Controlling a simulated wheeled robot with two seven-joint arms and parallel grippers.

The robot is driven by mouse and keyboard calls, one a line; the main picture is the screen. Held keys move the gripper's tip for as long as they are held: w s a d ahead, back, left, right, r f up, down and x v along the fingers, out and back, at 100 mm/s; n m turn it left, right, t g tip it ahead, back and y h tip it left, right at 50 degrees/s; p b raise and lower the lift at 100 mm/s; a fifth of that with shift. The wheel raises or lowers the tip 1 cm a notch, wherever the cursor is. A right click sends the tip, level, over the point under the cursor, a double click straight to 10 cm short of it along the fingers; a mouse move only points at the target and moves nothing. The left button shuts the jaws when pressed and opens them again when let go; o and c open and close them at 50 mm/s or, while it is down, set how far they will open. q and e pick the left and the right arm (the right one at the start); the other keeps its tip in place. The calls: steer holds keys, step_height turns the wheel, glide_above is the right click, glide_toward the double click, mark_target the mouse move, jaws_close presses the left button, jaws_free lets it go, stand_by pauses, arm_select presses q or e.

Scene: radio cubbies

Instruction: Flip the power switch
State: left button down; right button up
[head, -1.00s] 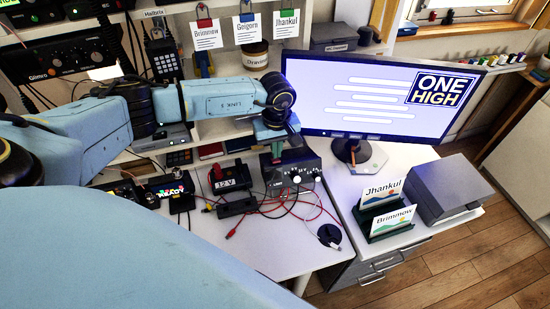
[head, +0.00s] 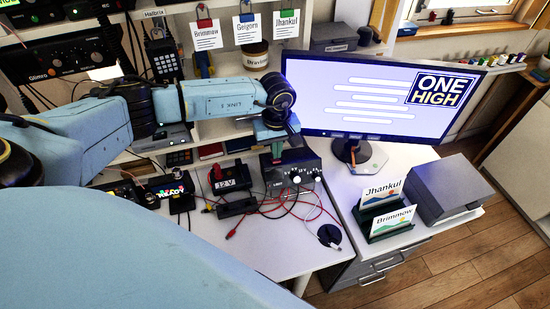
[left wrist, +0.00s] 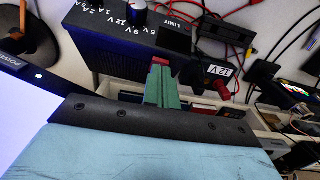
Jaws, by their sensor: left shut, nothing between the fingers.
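The black power supply box (head: 292,172) stands on the white desk under the shelf, with knobs and plugged leads on its front. In the left wrist view its panel (left wrist: 150,32) shows a white-marked knob, voltage markings and the word LIMIT. I cannot make out its power switch clearly. My left gripper (head: 294,142) reaches down over the back of the box, left of the monitor. In the left wrist view its green fingers (left wrist: 160,70), with a red tip, are shut and empty beside the box; whether they touch it I cannot tell. My right gripper is not in view.
A monitor (head: 375,95) stands close right of my gripper. A 12 V battery (head: 230,180) and red and black leads (head: 275,205) lie left and in front of the box. A card holder (head: 390,222) and grey box (head: 445,188) stand at the right.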

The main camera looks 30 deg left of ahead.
mark_target(276, 161)
arm_select(q)
steer(key=shift+f+b, duration=0.9)
steer(key=shift+f, duration=0.05)
stand_by(0.9)
steer(key=shift+r+p, duration=2.15)
steer(key=shift+r, duration=1.35)
steer(key=shift+r, duration=0.1)
